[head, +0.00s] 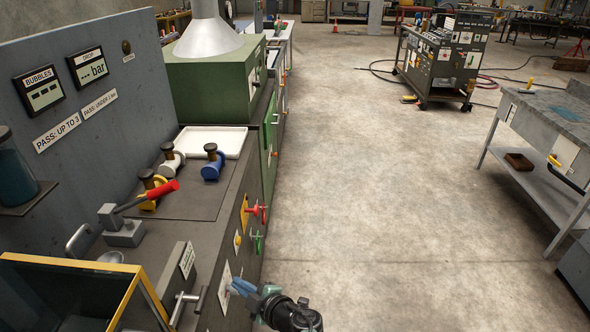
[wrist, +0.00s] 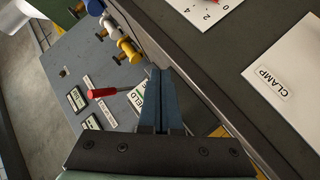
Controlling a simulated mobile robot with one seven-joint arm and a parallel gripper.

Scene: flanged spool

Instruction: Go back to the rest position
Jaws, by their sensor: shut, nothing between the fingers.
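My gripper (head: 240,287) is at the bottom of the head view, in front of the bench's side face and over the aisle. Its blue fingers are together and hold nothing; they also show in the wrist view (wrist: 157,75). A yellow spool-like part (head: 152,190), a white one (head: 172,161) and a blue one (head: 212,165), each with a dark brass top, stand on the bench top (head: 185,215), apart from my gripper. The yellow part also shows in the wrist view (wrist: 130,50).
A red-handled lever (head: 155,195) stands on the bench near a yellow-framed box (head: 70,290). A white tray (head: 210,141) lies behind the parts.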

